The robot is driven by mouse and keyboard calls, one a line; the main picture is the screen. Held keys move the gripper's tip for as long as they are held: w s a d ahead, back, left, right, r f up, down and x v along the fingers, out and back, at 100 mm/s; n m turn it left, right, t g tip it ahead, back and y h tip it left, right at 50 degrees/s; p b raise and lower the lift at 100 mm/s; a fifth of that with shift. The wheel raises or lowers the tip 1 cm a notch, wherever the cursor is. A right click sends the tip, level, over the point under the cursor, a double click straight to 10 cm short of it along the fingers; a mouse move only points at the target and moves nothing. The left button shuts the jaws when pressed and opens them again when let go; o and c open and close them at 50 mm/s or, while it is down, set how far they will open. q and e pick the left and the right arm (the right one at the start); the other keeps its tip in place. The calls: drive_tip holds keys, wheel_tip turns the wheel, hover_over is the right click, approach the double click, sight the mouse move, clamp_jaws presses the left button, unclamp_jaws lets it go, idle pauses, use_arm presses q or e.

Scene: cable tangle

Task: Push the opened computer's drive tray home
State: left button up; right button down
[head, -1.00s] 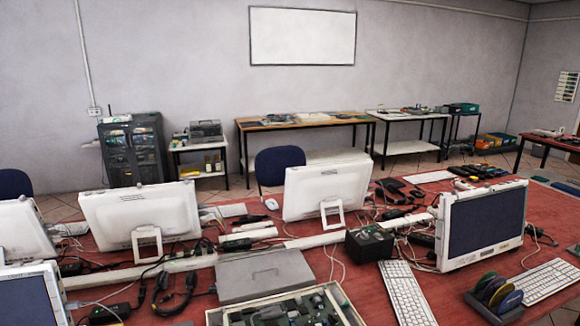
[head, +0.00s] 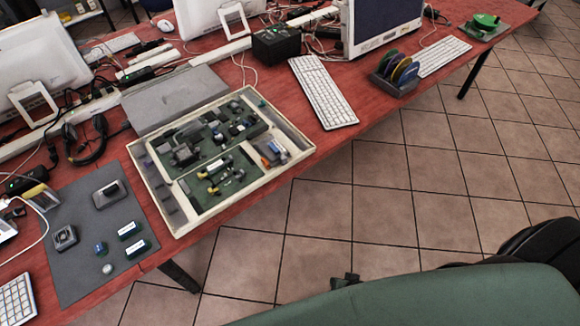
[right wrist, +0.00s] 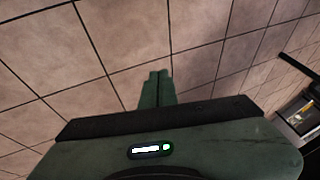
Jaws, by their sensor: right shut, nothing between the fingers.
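The opened computer is a shallow cream case (head: 292,136) lying open at the front edge of the red table in the head view. It holds green boards and dark parts. A small compartment at its right side holds an orange and blue part (head: 272,150). I cannot tell which part is the drive tray or how far in it sits. My right gripper (right wrist: 158,74) shows in the right wrist view, with its green fingers together and empty over the tiled floor, away from the case. My left gripper is not in view.
A grey closed laptop-like panel (head: 172,98) lies behind the case. A dark mat (head: 85,262) with small parts lies left of it. A white keyboard (head: 323,92) and a rack of discs (head: 398,74) stand to the right.

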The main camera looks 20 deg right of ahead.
drive_tip(key=w+r+m+t+y+b, duration=0.1)
drive_tip(key=w+r+m+t+b, duration=0.35)
drive_tip(key=w+r, duration=0.8)
drive_tip(key=w+a+r+m+t+y+b, duration=0.1)
drive_tip(key=w+r+m+t, duration=0.1)
drive_tip(key=r, duration=0.8)
drive_tip(key=w+r+m+t+y, duration=0.2)
drive_tip(key=r+m, duration=0.1)
drive_tip(key=r, duration=0.6)
drive_tip(key=p, duration=0.1)
approach(278, 153)
drive_tip(key=shift+w+a+f+n, duration=0.15)
drive_tip(key=shift+w+a+f, duration=0.1)
drive_tip(key=shift+w+f, duration=0.3)
drive_tip(key=shift+w+a+f+n, duration=0.1)
drive_tip(key=shift+w+a+f, duration=0.15)
drive_tip(key=shift+w+f, duration=0.3)
drive_tip(key=shift+w+a, duration=0.15)
drive_tip(key=shift+w, duration=0.2)
drive_tip(key=w, duration=0.1)
drive_tip(key=w+a, duration=0.1)
drive_tip(key=w, duration=0.1)
drive_tip(key=shift+w+p, duration=0.25)
drive_tip(key=shift+p, duration=0.05)
drive_tip(key=shift+r, duration=0.15)
drive_tip(key=shift+a, duration=0.1)
